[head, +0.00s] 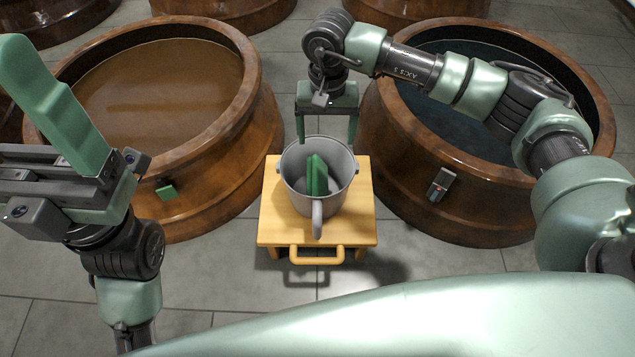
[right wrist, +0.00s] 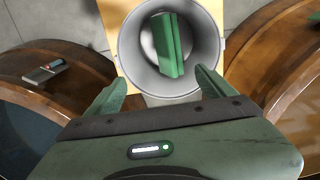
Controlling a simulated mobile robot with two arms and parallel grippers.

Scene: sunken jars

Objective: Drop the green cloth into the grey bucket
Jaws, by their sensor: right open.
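The grey bucket (head: 291,192) stands upright on a small yellow stool, its handle towards me. The green cloth (head: 317,175), a folded upright piece, is inside the bucket, leaning near its middle. In the right wrist view the cloth (right wrist: 168,45) is within the round rim of the bucket (right wrist: 212,45). My right gripper (head: 326,138) is open and empty at the bucket's far rim, its two fingers apart and clear of the cloth. My left gripper (head: 85,165) is at the left; a green finger points up, and its opening is not clear.
The yellow stool (head: 271,226) stands between two large brown jars, the left one (head: 225,145) filled with brown liquid, the right one (head: 400,180) with dark liquid. A small green tag (head: 166,191) and a small grey device (head: 440,184) sit on their sides. Tiled floor is clear in front.

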